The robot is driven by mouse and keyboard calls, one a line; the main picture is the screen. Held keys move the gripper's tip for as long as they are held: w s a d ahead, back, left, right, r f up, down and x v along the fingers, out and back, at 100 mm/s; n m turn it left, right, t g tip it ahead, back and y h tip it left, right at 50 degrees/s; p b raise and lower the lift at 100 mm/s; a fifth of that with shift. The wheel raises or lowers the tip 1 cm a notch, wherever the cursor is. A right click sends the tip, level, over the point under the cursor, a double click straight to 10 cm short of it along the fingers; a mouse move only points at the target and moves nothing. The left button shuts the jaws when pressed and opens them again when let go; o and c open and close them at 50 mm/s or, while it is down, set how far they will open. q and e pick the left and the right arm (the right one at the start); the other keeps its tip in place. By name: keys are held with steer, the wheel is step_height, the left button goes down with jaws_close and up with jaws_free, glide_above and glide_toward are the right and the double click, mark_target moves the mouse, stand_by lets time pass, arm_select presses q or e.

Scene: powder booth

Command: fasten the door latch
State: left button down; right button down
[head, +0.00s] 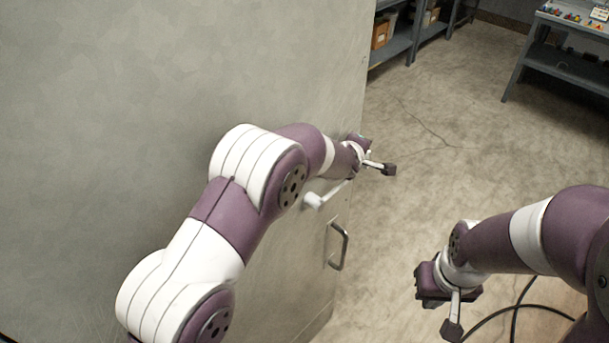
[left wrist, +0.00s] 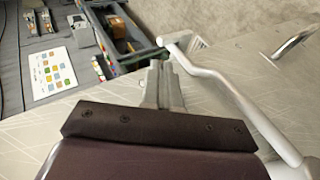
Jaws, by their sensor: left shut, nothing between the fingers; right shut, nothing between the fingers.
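The door latch is a pale lever (head: 315,200) on the grey door; its round base is at the lower left and its bar slants up to the right, partly behind my left wrist. In the left wrist view the bar (left wrist: 235,95) slants past the right side of my left fingers, and its bent end is just beyond their tips. My left gripper (head: 388,169) is shut and empty beside the lever; I cannot tell whether they touch. It also shows in the left wrist view (left wrist: 163,72). My right gripper (head: 452,329) is shut and empty, low over the floor, away from the door.
A metal pull handle (head: 343,247) sits on the door below the latch; it also shows in the left wrist view (left wrist: 294,42). A large grey panel (head: 130,70) fills the left. Shelving (head: 400,45) and a workbench (head: 570,68) stand behind. Open floor (head: 450,130) lies right of the door.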

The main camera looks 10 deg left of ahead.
arm_select(q)
steer(key=f, duration=0.1)
steer(key=f+b, duration=0.1)
steer(key=w+f+b, duration=0.1)
steer(key=shift+d+f, duration=0.2)
steer(key=shift+d, duration=0.1)
stand_by(0.5)
